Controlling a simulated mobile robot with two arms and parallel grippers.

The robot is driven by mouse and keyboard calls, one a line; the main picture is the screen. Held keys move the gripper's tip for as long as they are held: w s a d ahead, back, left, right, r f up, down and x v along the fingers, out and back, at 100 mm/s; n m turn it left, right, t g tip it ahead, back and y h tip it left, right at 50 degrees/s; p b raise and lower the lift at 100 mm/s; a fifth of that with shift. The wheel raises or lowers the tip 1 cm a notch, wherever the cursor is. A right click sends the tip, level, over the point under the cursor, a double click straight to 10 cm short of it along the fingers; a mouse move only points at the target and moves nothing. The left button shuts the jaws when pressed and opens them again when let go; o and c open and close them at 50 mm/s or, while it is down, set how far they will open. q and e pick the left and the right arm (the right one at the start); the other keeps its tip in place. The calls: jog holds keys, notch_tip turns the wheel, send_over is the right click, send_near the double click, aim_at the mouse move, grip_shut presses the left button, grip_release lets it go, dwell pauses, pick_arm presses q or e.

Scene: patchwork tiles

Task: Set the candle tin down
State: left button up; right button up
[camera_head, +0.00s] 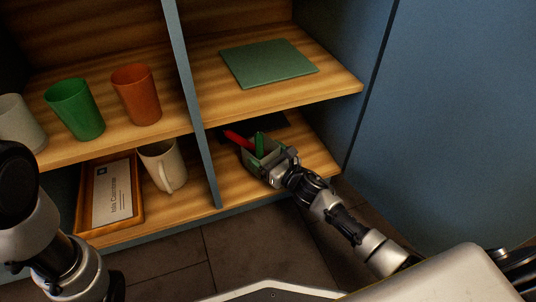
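The candle tin (254,162) is a small grey-green square box with a red stick and a green stick standing out of its top. It is in the lower right compartment of the shelf unit. My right gripper (280,168) reaches in from the lower right and appears shut on the tin's near right side. The fingers hide part of that side. Whether the tin's base touches the shelf board is hard to tell.
Green (75,110) and orange (136,95) cups and a pale cup (20,123) stand on the upper left shelf. Below are a framed card (86,195) and a cream mug (160,166). A green square mat (267,64) lies upper right. A divider (190,100) separates the compartments.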

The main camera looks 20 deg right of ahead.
jog(key=shift+f, duration=0.1)
jog(key=o, duration=0.8)
jog(key=shift+c, duration=0.2)
jog(key=shift+s, duration=0.2)
jog(key=p+v, duration=0.5)
jog(key=v, duration=0.6)
jog(key=shift+s+d, duration=0.2)
jog(key=shift+s, duration=0.05)
